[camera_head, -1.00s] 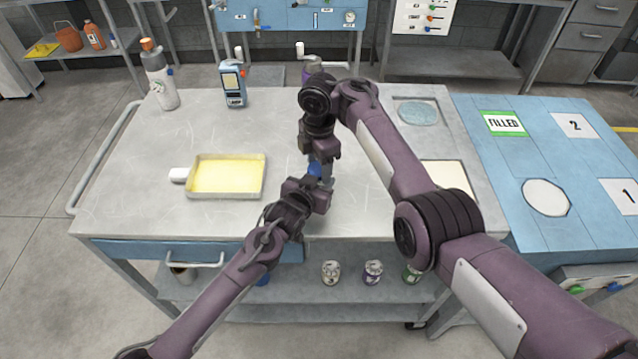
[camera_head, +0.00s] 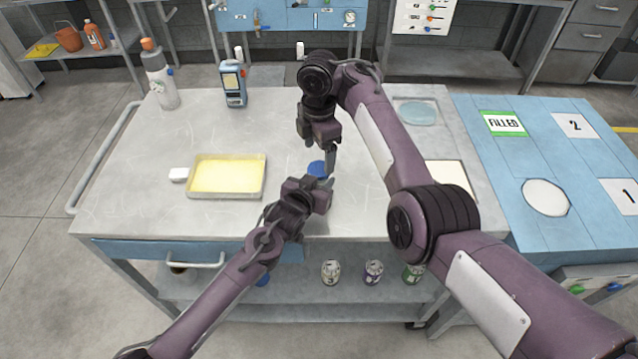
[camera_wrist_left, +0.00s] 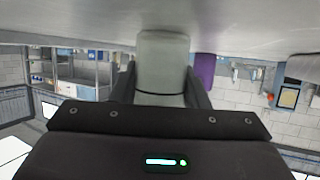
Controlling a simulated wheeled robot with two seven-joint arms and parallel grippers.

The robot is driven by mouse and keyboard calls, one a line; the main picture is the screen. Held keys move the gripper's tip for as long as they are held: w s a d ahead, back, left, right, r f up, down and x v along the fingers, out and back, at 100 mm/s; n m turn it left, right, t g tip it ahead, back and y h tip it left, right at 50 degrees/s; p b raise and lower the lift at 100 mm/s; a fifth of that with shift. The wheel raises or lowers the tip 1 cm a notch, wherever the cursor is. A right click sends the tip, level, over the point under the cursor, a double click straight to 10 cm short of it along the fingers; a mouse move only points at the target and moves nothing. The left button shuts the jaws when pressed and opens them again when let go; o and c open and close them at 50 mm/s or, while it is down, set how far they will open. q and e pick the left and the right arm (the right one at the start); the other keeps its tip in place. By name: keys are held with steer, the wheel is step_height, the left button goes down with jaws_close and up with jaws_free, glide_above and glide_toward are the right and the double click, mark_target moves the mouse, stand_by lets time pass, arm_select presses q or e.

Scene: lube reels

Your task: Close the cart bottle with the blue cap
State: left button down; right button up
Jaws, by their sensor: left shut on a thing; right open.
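The blue cap (camera_head: 317,168) shows in the head view at the tips of my left gripper (camera_head: 324,184), above the cart's top. My left gripper is shut on a pale grey bottle (camera_wrist_left: 162,68), which fills the space between its fingers in the left wrist view. In the head view the bottle is mostly hidden by the gripper. The cap appears to sit at the bottle's top, but I cannot tell how firmly it is seated. My right gripper (camera_head: 329,160) is open, pointing down just above and beside the cap.
A yellow-filled tray (camera_head: 227,177) lies to the left on the cart. A white bottle with an orange cap (camera_head: 161,75) and a blue handheld device (camera_head: 233,84) stand at the back. A blue table (camera_head: 575,190) adjoins at the right. Several cans stand on the lower shelf.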

steer(key=shift+c, duration=0.2)
steer(key=m, duration=0.2)
steer(key=w+m, duration=0.1)
steer(key=shift+w+a+r+m, duration=0.1)
steer(key=shift+m, duration=0.3)
steer(key=w+r+m+t, duration=0.2)
steer(key=w+m, duration=0.3)
steer(key=m, duration=1.1)
steer(key=s+m, duration=0.1)
steer(key=m, duration=0.1)
steer(key=s+m+g, duration=0.1)
steer(key=s+m, duration=0.1)
steer(key=m, duration=0.1)
steer(key=s+r+m, duration=0.1)
steer(key=s+m, duration=0.1)
steer(key=shift+s+d+r+m+g, duration=0.1)
steer(key=shift+s+d+m+g, duration=0.15)
steer(key=shift+m+g, duration=0.15)
steer(key=shift+s+a+r+m, duration=0.1)
steer(key=shift+s+a+m, duration=0.05)
steer(key=shift+s+m, duration=0.2)
